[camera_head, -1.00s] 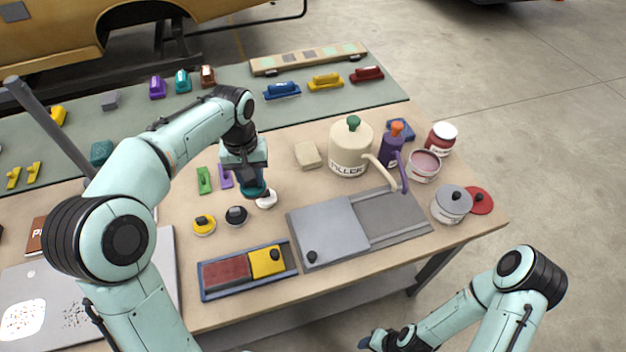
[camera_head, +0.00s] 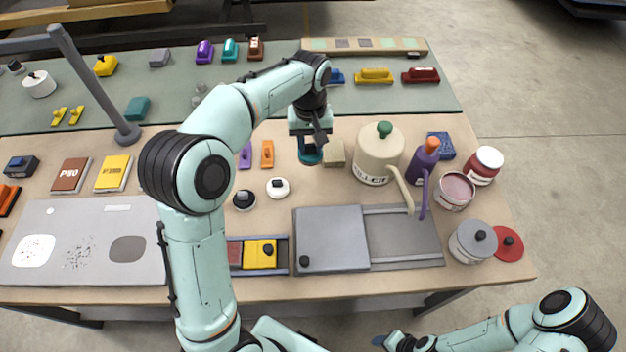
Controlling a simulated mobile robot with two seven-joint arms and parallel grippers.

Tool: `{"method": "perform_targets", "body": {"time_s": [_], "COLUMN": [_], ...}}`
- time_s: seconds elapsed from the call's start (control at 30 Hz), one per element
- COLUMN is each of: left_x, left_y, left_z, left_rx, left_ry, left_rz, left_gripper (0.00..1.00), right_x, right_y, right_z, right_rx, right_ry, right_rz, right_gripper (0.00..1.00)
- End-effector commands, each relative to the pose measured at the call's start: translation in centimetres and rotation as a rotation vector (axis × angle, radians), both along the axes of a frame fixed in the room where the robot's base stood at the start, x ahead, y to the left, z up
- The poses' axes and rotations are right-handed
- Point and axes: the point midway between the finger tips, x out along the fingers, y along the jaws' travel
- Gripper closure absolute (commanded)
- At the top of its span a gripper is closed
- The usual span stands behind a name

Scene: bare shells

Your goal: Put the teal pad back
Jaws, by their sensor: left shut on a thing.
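The teal pad (camera_head: 310,156) is round and sits under my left gripper (camera_head: 310,137), which is shut on it. It hangs just left of a beige block (camera_head: 334,154); I cannot tell its exact height over the table. A white round pad (camera_head: 277,189) and a black round pad (camera_head: 244,201), each with a dark knob, stand on the wood in front and to the left. My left arm hides the area further left of them. My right gripper (camera_head: 386,342) is at the bottom edge, partly cut off, and its fingers are unclear.
A cream filler jug (camera_head: 377,155) and purple bottle (camera_head: 423,163) stand right of the block. A grey-lidded tray (camera_head: 332,240) and a blue-framed tray (camera_head: 281,262) lie in front. Orange and purple tools lie left of the teal pad.

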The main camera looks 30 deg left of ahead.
Motion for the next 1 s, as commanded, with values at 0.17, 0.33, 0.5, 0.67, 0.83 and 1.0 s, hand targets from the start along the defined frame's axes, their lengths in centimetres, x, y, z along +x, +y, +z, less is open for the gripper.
{"method": "perform_targets", "body": {"time_s": [0.17,0.33,0.5,0.67,0.83,1.0], "left_x": [-0.2,-0.1,0.0,-0.1,-0.1,0.0], "left_y": [0.0,0.0,0.0,0.0,0.0,0.0], "left_z": [-5.3,-8.1,-9.3,-12.0,-14.3,-14.6], "left_rx": [0.001,0.001,0.000,0.000,0.000,0.000], "left_ry": [0.006,0.003,0.000,0.004,0.001,-0.002], "left_rz": [0.000,0.000,0.000,0.000,-0.001,-0.001], "left_gripper": [0.97,0.97,0.97,0.97,0.97,0.97], "right_x": [-1.1,-1.3,-1.4,-1.6,-1.8,-1.8], "right_y": [0.0,0.0,0.0,0.0,0.0,0.0], "right_z": [-1.1,-1.5,-1.6,-1.9,-2.0,-2.0], "right_rx": [0.000,0.000,0.000,0.000,0.000,0.000], "right_ry": [0.012,0.016,0.016,0.019,0.020,0.020], "right_rz": [0.000,0.000,0.000,0.000,-0.001,-0.001], "right_gripper": [0.51,0.51,0.51,0.51,0.51,0.51]}}
